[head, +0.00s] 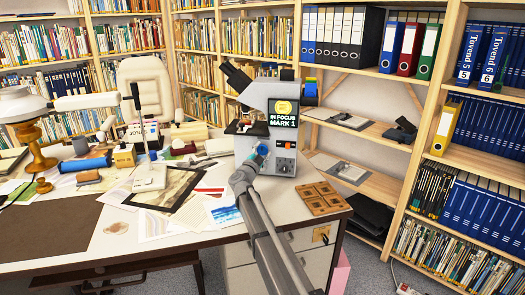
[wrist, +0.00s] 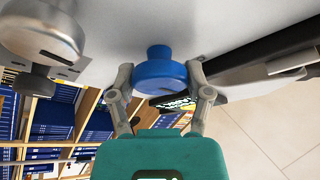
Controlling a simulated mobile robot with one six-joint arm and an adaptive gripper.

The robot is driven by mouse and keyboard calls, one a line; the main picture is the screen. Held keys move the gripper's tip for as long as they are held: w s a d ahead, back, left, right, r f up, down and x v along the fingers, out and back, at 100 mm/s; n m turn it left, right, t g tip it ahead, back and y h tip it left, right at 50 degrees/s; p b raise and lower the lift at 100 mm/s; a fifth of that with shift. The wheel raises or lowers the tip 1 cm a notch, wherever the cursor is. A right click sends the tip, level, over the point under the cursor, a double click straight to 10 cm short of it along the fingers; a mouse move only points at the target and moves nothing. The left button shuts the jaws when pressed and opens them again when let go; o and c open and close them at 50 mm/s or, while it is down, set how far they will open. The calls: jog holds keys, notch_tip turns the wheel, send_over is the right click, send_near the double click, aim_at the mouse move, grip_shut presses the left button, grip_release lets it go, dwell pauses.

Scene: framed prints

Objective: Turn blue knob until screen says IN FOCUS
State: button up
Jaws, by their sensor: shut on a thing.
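The microscope (head: 270,88) stands on the desk and its screen (head: 284,114) reads "IN FOCUS MARK 1". In the head view my gripper (head: 254,160) reaches the microscope's front from below and mostly hides the knob there.
A metal knob (wrist: 45,35) sits beside the blue one. A brown tile panel (head: 318,198) lies on the desk to the right of the microscope. Framed prints and papers (head: 168,187) cover the desk to the left. Shelves of binders (head: 485,130) stand at the right.

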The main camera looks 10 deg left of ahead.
jog(key=shift+w+a, duration=0.1)
jog(key=o, duration=1.1)
jog(key=shift+o, duration=0.2)
jog(key=shift+n, duration=0.5)
